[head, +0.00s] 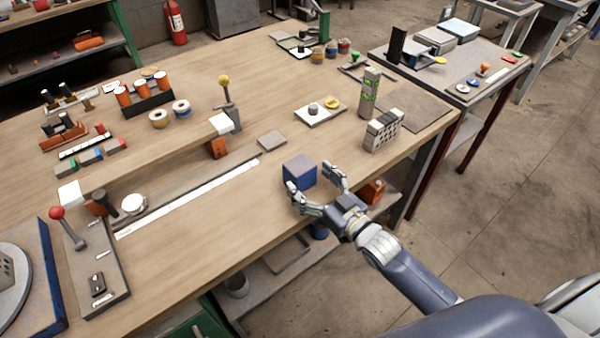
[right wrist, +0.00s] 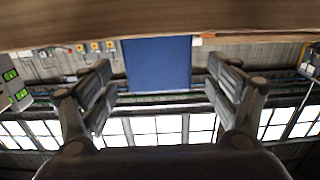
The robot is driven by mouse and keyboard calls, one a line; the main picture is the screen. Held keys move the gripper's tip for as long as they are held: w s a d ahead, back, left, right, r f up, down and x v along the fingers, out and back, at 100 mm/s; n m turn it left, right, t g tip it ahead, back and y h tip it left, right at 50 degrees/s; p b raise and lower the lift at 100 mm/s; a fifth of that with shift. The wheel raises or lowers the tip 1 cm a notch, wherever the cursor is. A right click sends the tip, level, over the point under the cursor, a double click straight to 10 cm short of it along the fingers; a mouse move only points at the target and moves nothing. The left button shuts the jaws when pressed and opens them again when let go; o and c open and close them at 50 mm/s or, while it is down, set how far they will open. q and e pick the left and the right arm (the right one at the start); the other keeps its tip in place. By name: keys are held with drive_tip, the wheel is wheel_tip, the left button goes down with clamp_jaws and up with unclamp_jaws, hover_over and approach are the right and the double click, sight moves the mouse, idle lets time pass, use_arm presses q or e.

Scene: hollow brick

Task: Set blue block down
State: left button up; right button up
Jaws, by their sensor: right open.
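The blue block (head: 300,172) rests on the wooden table (head: 240,235) near its front edge. My right gripper (head: 311,184) is open just in front of the block, its fingers spread and pointing at it. In the right wrist view the blue block (right wrist: 157,63) is centred in the gap between the fingertips (right wrist: 161,78), with clear space on both sides. There the table surface runs along the top, and the block meets it. My left gripper is not in view.
A grey hollow brick (head: 383,131) and a grey post with green displays (head: 369,92) stand behind and right of the block. A flat grey plate (head: 272,140) lies behind it. A white strip (head: 190,197) lies to the left. The table's front edge is close to my gripper.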

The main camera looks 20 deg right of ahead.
sight(308, 178)
drive_tip(key=x, duration=0.3)
drive_tip(key=shift+w+f, duration=0.15)
drive_tip(key=shift+w, duration=0.25)
drive_tip(key=shift+w+a+f+p, duration=0.1)
drive_tip(key=shift+w+a+p, duration=0.2)
drive_tip(key=shift+w, duration=0.2)
drive_tip(key=shift+c, duration=0.8)
drive_tip(key=c, duration=1.1)
drive_tip(key=shift+c, duration=0.5)
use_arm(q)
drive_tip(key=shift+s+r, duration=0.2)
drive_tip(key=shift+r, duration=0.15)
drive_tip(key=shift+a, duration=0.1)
